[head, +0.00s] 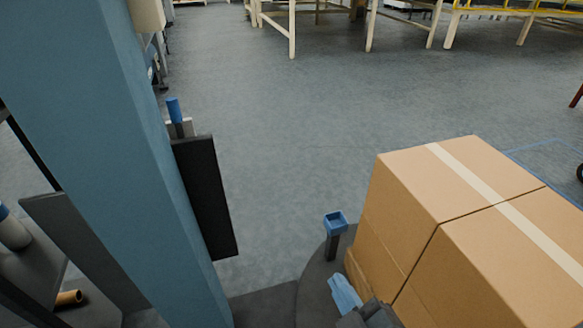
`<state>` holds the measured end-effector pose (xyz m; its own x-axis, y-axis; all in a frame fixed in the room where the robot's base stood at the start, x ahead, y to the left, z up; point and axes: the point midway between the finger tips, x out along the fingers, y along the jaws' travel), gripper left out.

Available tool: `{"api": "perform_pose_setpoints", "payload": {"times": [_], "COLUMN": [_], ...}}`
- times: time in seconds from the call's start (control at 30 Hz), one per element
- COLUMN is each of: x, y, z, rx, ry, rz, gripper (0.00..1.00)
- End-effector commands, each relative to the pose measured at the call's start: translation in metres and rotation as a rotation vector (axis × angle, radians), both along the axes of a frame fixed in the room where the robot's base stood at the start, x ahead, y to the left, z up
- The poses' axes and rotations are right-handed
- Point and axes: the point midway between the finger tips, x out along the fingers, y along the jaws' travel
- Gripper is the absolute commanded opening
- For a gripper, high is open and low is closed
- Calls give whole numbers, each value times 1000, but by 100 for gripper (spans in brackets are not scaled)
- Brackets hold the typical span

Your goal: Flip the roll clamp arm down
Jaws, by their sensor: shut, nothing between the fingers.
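A blue-tipped upright lever (175,112) stands beside the large blue post, just above a dark panel. It may be the roll clamp arm; its pivot is hidden and I cannot be sure. My gripper (342,288), with light blue fingers, appears at the bottom edge, left of the cardboard boxes. It is shut and empty, well apart from the lever, lower and to its right. No wadding roll can be made out for certain.
The blue post (125,150) and dark panel (205,195) block the left. Stacked cardboard boxes (455,185) fill the lower right. A small blue cup-shaped piece (336,222) stands on a dark stem between them. Open grey floor (290,130) lies beyond, with pale table frames (292,30) behind.

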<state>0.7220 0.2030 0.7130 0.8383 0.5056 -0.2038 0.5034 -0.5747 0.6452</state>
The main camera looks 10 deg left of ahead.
Motion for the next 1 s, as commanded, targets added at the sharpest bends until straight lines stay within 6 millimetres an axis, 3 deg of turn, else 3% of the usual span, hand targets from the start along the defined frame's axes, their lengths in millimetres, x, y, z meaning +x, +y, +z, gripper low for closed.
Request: {"api": "perform_pose_setpoints", "payload": {"times": [0.03, 0.2, 0.33, 0.5, 0.7, 1.0], "x": [20, 66, 91, 110, 114, 114], "y": [22, 92, 147, 206, 245, 254], "z": [15, 60, 104, 163, 206, 216], "rx": [-32, -160, -256, -360, -431, -450], "ry": [-43, -187, -323, -501, -639, -675], "rz": [57, 250, 396, 555, 661, 685], "gripper": [0, 0, 0, 0, 0, 0]}}
